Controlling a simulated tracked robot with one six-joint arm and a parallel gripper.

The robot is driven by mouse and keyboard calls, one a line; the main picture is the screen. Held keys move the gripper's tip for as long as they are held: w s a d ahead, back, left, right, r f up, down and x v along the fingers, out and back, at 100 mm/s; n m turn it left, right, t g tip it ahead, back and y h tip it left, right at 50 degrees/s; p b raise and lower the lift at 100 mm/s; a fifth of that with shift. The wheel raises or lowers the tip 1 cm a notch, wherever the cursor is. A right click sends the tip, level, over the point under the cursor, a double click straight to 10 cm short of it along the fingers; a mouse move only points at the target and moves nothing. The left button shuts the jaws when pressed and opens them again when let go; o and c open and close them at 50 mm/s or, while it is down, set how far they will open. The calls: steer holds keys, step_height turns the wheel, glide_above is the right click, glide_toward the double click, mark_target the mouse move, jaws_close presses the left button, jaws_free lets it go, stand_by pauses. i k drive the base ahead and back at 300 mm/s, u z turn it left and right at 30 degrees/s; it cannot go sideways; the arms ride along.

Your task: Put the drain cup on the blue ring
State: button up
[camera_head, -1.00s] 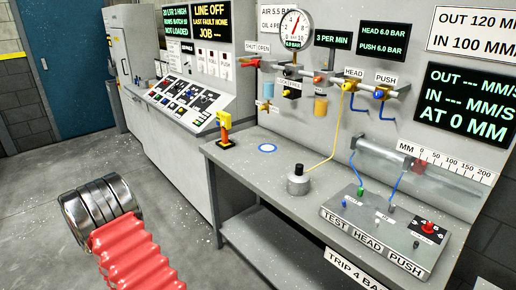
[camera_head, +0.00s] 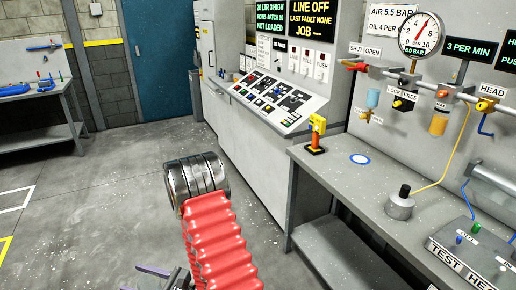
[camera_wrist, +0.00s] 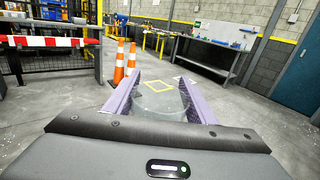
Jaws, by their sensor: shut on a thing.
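The blue ring (camera_head: 360,159) is a flat blue-edged disc with a pale middle, lying bare on the grey bench top. My gripper (camera_wrist: 158,88) is shut on the drain cup (camera_wrist: 160,104), a clear, see-through cup between the two purple fingers in the wrist view. The ring is not in the wrist view. In the head view only bits of purple finger show at the bottom edge, left of and apart from the bench, and the cup cannot be made out there.
On the bench (camera_head: 330,171), a yellow-topped post (camera_head: 317,133) stands left of the ring. A grey knobbed fitting (camera_head: 400,206) with a yellow hose stands to its right. Taps and a gauge line the panel behind. Orange cones (camera_wrist: 120,66) and open floor show in the wrist view.

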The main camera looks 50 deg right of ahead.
mark_target(360, 160)
steer(key=z, duration=0.1)
steer(key=i, duration=0.65)
steer(key=z, duration=0.6)
steer(key=i, duration=0.5)
steer(key=z, duration=0.9)
steer(key=i, duration=0.7)
steer(key=z, duration=0.5)
steer(key=k, duration=0.95)
steer(key=z, duration=0.1)
steer(key=i, duration=0.35)
steer(key=z, duration=0.05)
